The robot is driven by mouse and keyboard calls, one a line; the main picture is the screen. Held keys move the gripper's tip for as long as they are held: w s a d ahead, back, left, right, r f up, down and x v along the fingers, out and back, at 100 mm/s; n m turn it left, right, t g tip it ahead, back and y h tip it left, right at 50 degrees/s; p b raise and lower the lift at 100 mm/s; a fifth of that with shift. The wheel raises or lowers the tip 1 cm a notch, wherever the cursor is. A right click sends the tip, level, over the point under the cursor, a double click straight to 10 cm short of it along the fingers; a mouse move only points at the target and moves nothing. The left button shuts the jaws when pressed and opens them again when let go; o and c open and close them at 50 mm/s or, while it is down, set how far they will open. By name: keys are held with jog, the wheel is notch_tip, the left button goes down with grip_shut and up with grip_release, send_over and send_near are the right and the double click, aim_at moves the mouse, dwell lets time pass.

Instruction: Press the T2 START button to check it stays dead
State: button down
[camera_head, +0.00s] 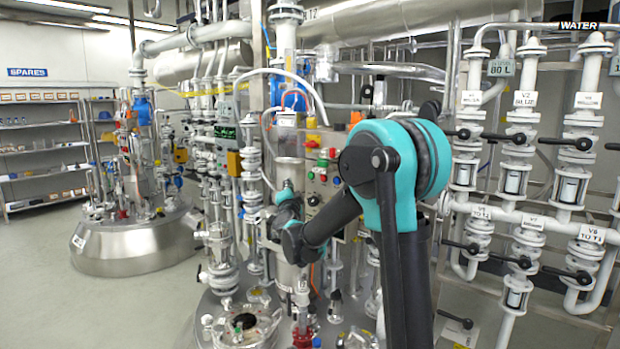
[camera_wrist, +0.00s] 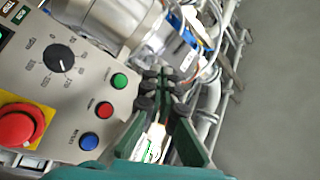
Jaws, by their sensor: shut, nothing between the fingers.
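In the wrist view a grey control panel (camera_wrist: 85,85) fills the left side, tilted in the picture. A green button (camera_wrist: 119,81), a red button (camera_wrist: 104,109) and a blue button (camera_wrist: 88,140) stand in a slanting row. Their small labels are too blurred to read surely, so I cannot confirm which is T2 START. My gripper (camera_wrist: 163,77) is shut and empty, its dark fingertips just right of the green button, with a gap between them in the picture. Depth to the panel is unclear. The head view shows the panel (camera_head: 318,183) partly behind my arm.
A red mushroom button (camera_wrist: 15,127) on a yellow plate and a black rotary knob (camera_wrist: 58,58) are on the same panel. A metal cylinder (camera_wrist: 105,20) and pipes lie beyond the fingers. White valve piping (camera_head: 515,150) stands at right; open floor (camera_head: 50,270) is at left.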

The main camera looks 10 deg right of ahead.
aim_at(310, 176)
jog(key=w+d, duration=0.6)
jog(key=shift+w+d, duration=0.15)
dwell(0.4)
jog(key=shift+w+d, duration=0.1)
dwell(1.3)
jog(key=shift+w+d, duration=0.15)
jog(key=shift+w+d, duration=0.3)
dwell(0.8)
jog(key=shift+s+a, duration=0.1)
dwell(0.4)
jog(key=shift+s+a, duration=0.45)
jog(key=shift+s, duration=0.05)
jog(key=shift+a, duration=0.1)
